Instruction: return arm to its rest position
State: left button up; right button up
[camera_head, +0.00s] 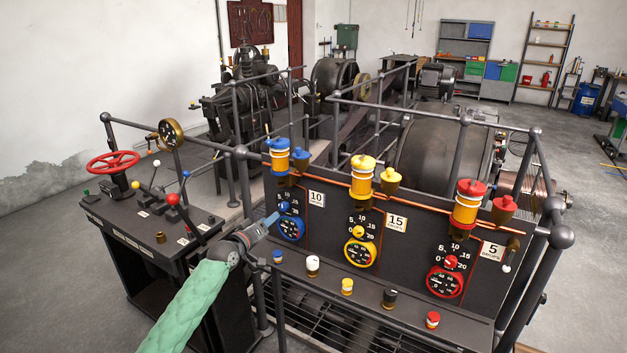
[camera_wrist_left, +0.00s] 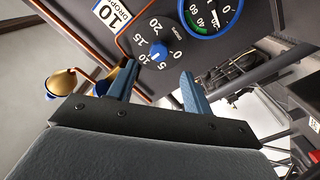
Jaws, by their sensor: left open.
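My left arm comes in from the bottom of the head view in a green sleeve. Its gripper (camera_head: 270,219) has blue fingers and is at the left end of the dark control panel (camera_head: 325,235), close to the blue-pointer drops dial (camera_head: 285,207) and the blue-rimmed gauge (camera_head: 291,228). In the left wrist view the gripper (camera_wrist_left: 158,76) is open with nothing between its fingers. The drops dial with its blue knob (camera_wrist_left: 158,50) lies just beyond the fingertips; I cannot tell whether they touch it. My right gripper is not in view.
A copper pipe and the blue oiler (camera_head: 279,157) stand above the dial. Yellow and red oilers (camera_head: 363,177) are to the right. A lever console with a red handwheel (camera_head: 112,162) stands left of my arm. Railings surround the machines behind.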

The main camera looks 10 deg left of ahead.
pick_arm(q)
jog(key=s+d+f+m+g+y, duration=0.1)
jog(key=s+f+m+g+y, duration=0.15)
jog(key=s+f, duration=0.55)
jog(key=s+d+f+m+g+y, duration=0.15)
jog(key=s+f+g, duration=0.25)
jog(key=f, duration=0.9)
jog(key=s+d+f+m+g+y, duration=0.1)
jog(key=s+f+m+g+y, duration=0.15)
jog(key=s+f, duration=0.6)
jog(key=s+d+f+g, duration=0.2)
jog(key=s+f, duration=0.6)
jog(key=s, duration=0.5)
jog(key=s+d+f+g, duration=0.2)
jog(key=s+d+f, duration=0.2)
jog(key=s+f, duration=0.4)
jog(key=s+d+f+g+h, duration=0.1)
jog(key=s+d+f, duration=0.3)
jog(key=s, duration=1.3)
notch_tip(320, 180, down, 4)
jog(key=shift+s+n+g, duration=0.35)
jog(key=shift+n+g, duration=0.1)
jog(key=shift+g, duration=0.45)
jog(key=shift+w, duration=0.1)
